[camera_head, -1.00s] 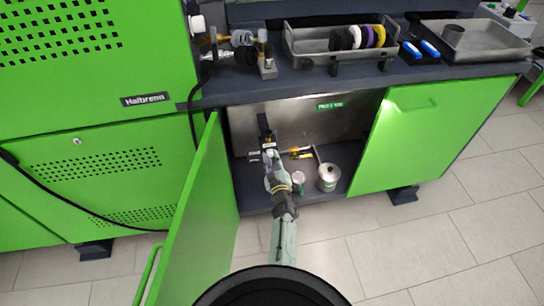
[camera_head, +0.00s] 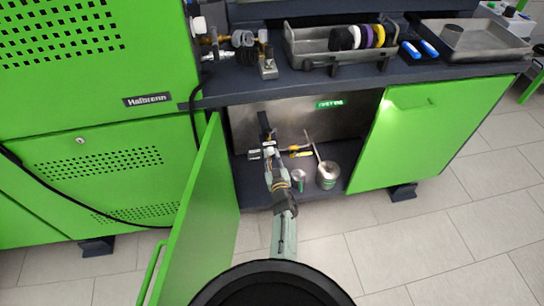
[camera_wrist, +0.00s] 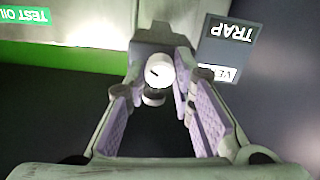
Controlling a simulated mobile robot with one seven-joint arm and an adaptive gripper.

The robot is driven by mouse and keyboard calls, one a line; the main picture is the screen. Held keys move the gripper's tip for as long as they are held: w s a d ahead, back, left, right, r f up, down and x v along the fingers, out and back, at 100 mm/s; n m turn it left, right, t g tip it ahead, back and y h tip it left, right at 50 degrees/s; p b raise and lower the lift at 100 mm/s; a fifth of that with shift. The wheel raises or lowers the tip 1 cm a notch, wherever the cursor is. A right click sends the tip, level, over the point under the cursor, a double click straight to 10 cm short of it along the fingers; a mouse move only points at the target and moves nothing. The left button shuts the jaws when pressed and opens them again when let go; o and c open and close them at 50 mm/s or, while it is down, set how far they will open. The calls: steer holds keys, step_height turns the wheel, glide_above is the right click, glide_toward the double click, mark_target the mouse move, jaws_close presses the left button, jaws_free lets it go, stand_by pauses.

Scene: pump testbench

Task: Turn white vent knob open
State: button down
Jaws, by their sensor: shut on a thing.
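The white vent knob (camera_wrist: 158,68) has a short dark mark on its face. In the wrist view it sits between the tips of my gripper (camera_wrist: 163,78), whose lilac-padded fingers are shut on it from both sides. A smaller white part shows just below the knob. In the head view my gripper (camera_head: 268,156) reaches into the open lower cabinet, and the knob is too small and covered to make out.
The open left door (camera_head: 190,225) stands close beside my arm. A metal pot (camera_head: 327,176) and a small jar (camera_head: 298,175) stand right of my gripper. Labels reading TRAP (camera_wrist: 233,30) and, partly hidden, VE (camera_wrist: 226,73) lie near the knob.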

steer(key=shift+r, duration=0.15)
steer(key=c, duration=1.4)
jaws_free()
steer(key=shift+o, duration=0.2)
steer(key=s+d, duration=0.2)
steer(key=s, duration=0.9)
steer(key=shift+s+d, duration=0.15)
steer(key=shift+s, duration=0.25)
